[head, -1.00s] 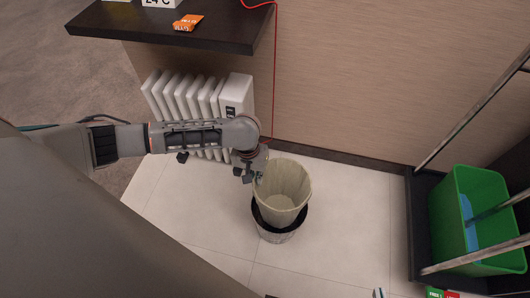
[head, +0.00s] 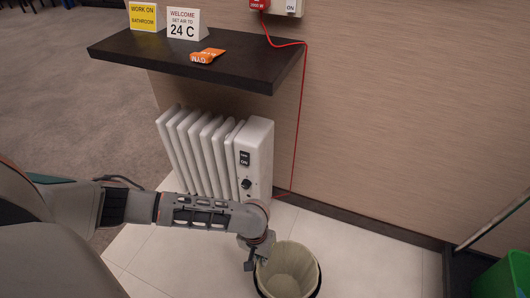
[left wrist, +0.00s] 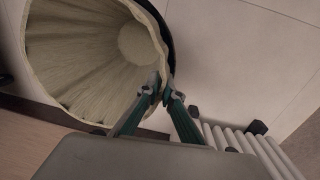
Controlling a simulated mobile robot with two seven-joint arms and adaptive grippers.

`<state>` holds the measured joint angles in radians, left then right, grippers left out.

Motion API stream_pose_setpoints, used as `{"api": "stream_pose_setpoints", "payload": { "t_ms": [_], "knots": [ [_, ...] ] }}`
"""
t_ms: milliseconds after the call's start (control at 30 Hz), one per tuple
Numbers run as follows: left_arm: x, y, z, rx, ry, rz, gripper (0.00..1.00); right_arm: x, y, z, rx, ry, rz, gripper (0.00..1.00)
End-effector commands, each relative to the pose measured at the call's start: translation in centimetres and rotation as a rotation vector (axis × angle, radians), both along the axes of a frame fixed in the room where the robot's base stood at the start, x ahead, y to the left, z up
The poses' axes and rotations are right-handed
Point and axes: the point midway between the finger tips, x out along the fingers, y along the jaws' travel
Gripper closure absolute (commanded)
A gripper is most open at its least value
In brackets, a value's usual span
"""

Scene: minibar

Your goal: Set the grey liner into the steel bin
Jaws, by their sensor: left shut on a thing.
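The grey liner (head: 290,268), pale and beige-grey here, is an open pleated tub at the bottom of the head view. It also fills the upper left of the left wrist view (left wrist: 85,60). The steel bin stands on the floor around it; its dark rim (head: 319,278) shows close outside the liner, and its lower part is cut off. The liner sits within the bin's mouth; how deep, I cannot tell. My left gripper (head: 254,262) is shut on the liner's near edge, its green fingers pinching the wall in the left wrist view (left wrist: 160,95). My right gripper is not in view.
A white radiator (head: 255,160) stands just behind my left arm, under a dark shelf (head: 130,48) carrying signs and an orange packet (head: 207,56). A red cord (head: 301,120) hangs down the wall. A green bucket (head: 505,278) is at far right. Pale floor between is clear.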

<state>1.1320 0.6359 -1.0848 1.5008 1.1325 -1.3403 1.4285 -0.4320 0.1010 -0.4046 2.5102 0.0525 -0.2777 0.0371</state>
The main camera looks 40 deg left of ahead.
Motion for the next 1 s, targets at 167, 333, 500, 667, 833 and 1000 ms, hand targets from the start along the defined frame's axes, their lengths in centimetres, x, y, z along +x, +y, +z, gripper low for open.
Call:
{"api": "stream_pose_setpoints", "payload": {
  "t_ms": [167,333,500,667,833,1000],
  "knots": [
    [0.5,-0.03,0.56,-0.002,-0.009,0.001,1.0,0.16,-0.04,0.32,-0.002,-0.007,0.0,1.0],
    [0.44,-0.02,0.11,-0.001,-0.007,0.002,1.0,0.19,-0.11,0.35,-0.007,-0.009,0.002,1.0],
    [0.44,-0.07,-0.26,-0.002,-0.008,0.001,0.89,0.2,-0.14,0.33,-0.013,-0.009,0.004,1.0],
    [0.39,-0.01,-0.29,0.0,-0.006,0.0,0.77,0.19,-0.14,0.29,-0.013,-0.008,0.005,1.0],
    [0.34,0.03,-0.34,0.001,-0.006,0.001,0.77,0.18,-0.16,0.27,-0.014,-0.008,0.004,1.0],
    [0.34,0.12,0.27,0.001,-0.006,0.001,0.77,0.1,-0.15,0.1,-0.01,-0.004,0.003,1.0]
  ]
}}
